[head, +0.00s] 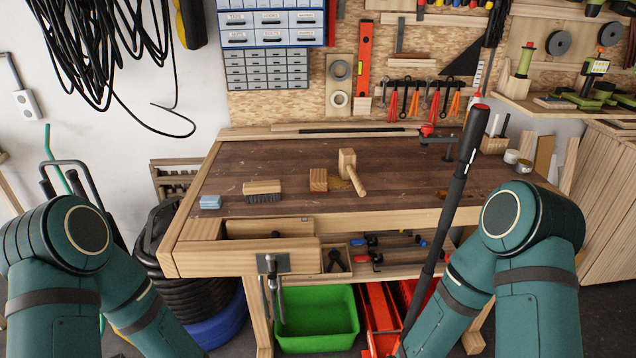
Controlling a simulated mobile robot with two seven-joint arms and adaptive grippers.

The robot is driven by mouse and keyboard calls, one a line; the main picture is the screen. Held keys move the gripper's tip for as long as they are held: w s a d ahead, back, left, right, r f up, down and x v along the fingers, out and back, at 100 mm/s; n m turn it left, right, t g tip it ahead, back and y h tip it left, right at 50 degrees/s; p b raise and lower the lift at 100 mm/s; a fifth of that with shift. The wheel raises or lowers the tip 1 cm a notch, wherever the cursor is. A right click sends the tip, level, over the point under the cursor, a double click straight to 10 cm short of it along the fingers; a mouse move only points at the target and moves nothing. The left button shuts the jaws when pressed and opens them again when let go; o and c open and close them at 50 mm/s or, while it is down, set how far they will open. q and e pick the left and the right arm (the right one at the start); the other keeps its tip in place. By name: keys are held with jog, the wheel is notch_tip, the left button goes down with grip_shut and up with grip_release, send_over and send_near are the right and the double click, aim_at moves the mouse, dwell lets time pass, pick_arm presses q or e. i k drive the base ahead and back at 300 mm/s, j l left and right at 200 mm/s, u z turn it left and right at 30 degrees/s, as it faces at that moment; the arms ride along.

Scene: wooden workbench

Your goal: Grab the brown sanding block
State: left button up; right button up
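A small brown block (318,180), which looks like the sanding block, lies on the dark top of the wooden workbench (240,168). It sits near the middle of the bench, just left of a wooden mallet (348,165). A wooden brush with dark bristles (262,189) lies to its left, apart from it. A light blue block (210,201) lies farther left near the bench's left edge. My two arms show at the lower left and lower right, in front of the bench. Neither gripper is in the picture, and nothing touches the brown block.
A long black pole with a red tip (460,180) stands slanted in front of the bench's right side. A green bin (318,320) sits below. The back of the bench top is mostly clear.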

aim_at(319, 184)
jog(key=i+l+z, duration=0.1)
jog(key=i+z, duration=0.15)
jog(key=z, duration=0.2)
jog(key=i+z, duration=0.3)
jog(key=z, duration=0.2)
